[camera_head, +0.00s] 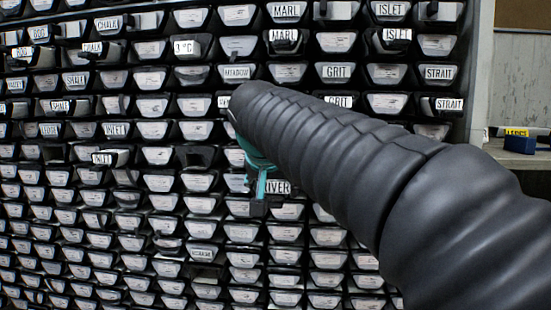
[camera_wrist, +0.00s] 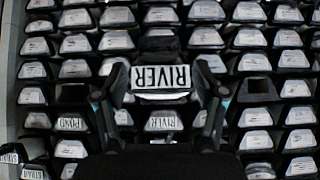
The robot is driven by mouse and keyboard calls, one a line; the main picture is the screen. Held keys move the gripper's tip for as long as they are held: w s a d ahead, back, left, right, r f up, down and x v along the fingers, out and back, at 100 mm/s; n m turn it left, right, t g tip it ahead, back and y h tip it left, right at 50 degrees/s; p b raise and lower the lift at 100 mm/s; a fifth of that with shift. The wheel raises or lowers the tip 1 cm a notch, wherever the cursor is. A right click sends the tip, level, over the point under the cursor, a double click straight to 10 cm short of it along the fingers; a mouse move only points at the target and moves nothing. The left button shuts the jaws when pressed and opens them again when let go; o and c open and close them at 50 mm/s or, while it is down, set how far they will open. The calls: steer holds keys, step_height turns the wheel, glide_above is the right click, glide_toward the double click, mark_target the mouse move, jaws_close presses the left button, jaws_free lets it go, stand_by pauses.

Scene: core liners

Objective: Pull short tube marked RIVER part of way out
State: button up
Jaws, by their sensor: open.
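A rack of dark tubes with white end labels fills both views. In the wrist view, where lettering is upside down, one tube marked RIVER (camera_wrist: 160,78) protrudes between the two fingers of my gripper (camera_wrist: 160,92). The gripper is open, with one finger on each side of that tube and visible gaps. In the head view, a RIVER label (camera_head: 276,187) shows beside my gripper (camera_head: 259,203), which is partly hidden by my arm. Tube lengths are hard to judge.
An empty-looking dark slot (camera_wrist: 257,90) lies to the right in the wrist view. Beyond the rack's right edge, a blue object with a yellow label (camera_head: 519,141) rests on a ledge.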

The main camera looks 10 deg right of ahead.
steer(key=v, duration=1.1)
step_height(320, 180, down, 15)
steer(key=s+a+n+g+y+p, duration=0.2)
steer(key=s+n+y, duration=0.1)
steer(key=n, duration=0.3)
steer(key=s+d+f+m+p, duration=0.1)
steer(key=s+d+f+p, duration=0.3)
steer(key=s, duration=0.3)
steer(key=s+d+f+m+g+p, duration=0.1)
steer(key=s+d+f+p, duration=0.3)
steer(key=s, duration=0.4)
steer(key=shift+d+f+p, duration=0.35)
steer(key=shift+d+f, duration=0.15)
steer(key=shift+d, duration=0.05)
